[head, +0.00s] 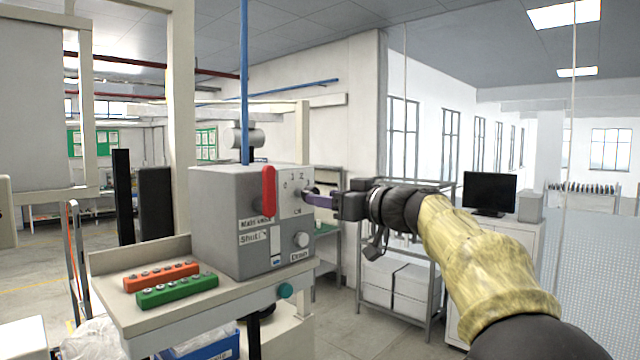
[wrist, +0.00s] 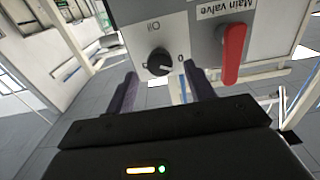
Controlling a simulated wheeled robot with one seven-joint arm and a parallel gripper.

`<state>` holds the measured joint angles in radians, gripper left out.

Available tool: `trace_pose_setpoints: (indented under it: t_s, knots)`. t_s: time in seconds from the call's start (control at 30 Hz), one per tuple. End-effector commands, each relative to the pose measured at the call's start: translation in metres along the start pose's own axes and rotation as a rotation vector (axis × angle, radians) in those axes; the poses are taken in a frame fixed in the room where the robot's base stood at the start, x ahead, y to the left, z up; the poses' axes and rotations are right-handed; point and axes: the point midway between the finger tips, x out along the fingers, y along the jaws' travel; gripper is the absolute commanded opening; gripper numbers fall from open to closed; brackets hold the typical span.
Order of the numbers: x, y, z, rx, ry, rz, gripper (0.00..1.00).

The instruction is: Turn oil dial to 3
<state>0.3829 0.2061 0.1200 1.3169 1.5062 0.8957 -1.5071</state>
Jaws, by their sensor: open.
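The oil dial is a round black knob (wrist: 159,62) on the grey front panel in the wrist view, below an "Oil" label (wrist: 153,26) that reads upside down. A pale mark on the knob points to the right, near a "0"; I cannot read its exact setting. My gripper (wrist: 161,78) is open, with one purple finger on each side of the knob and slightly below it in the picture; I see no clear contact. In the head view my gripper (head: 320,200) reaches the right face of the grey machine box (head: 225,215), and the dial is largely hidden there.
A red main valve handle (wrist: 231,55) is right of the dial in the wrist view and also shows in the head view (head: 269,190). A white knob (head: 301,240) is lower on the panel. Orange (head: 160,277) and green (head: 177,290) blocks lie on the bench.

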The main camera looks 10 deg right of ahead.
Motion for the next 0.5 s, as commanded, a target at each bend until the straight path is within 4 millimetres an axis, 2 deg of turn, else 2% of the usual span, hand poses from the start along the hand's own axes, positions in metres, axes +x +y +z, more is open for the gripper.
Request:
trace_pose_setpoints:
  t_s: [0.1, 0.2, 0.5]
  knots:
    - [0.017, 0.0, -0.004, 0.003, 0.0, -0.003, 0.54]
    - [0.024, 0.0, -0.002, 0.001, 0.0, -0.001, 0.54]
    - [0.028, 0.0, 0.0, 0.0, 0.0, 0.0, 0.54]
